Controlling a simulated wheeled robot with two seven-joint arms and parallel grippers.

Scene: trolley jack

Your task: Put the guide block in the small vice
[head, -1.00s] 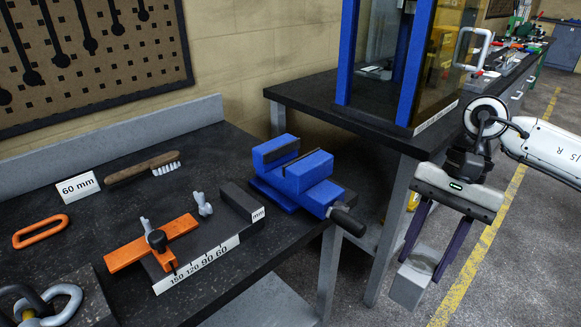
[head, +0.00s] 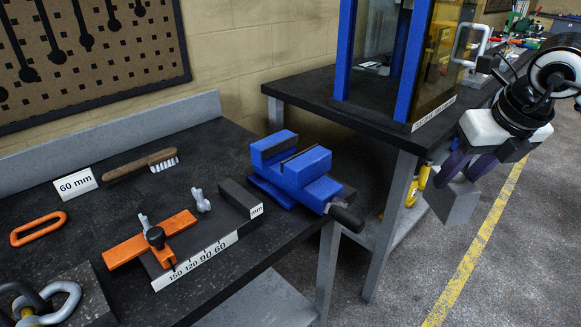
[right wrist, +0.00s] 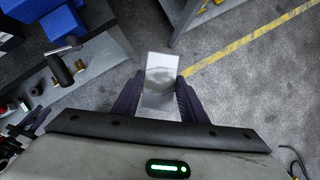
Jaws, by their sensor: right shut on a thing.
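The guide block, a grey block (head: 453,200), is held by my right gripper (head: 462,172) at the right of the head view, over the open floor. In the right wrist view the block (right wrist: 161,72) sits between the two dark fingers of the gripper (right wrist: 158,98), which are shut on it. The small vice (head: 296,172) is blue with a dark handle and stands at the right end of the near bench. A gap shows between its jaws. The block is to the right of the vice and apart from it. My left gripper is not in view.
The near bench (head: 75,227) holds an orange stop on a ruled gauge (head: 200,262), a brush (head: 140,166), an orange link (head: 38,229) and a "60 mm" card (head: 76,186). A blue-framed machine (head: 345,60) stands on the far bench. Grey floor lies between.

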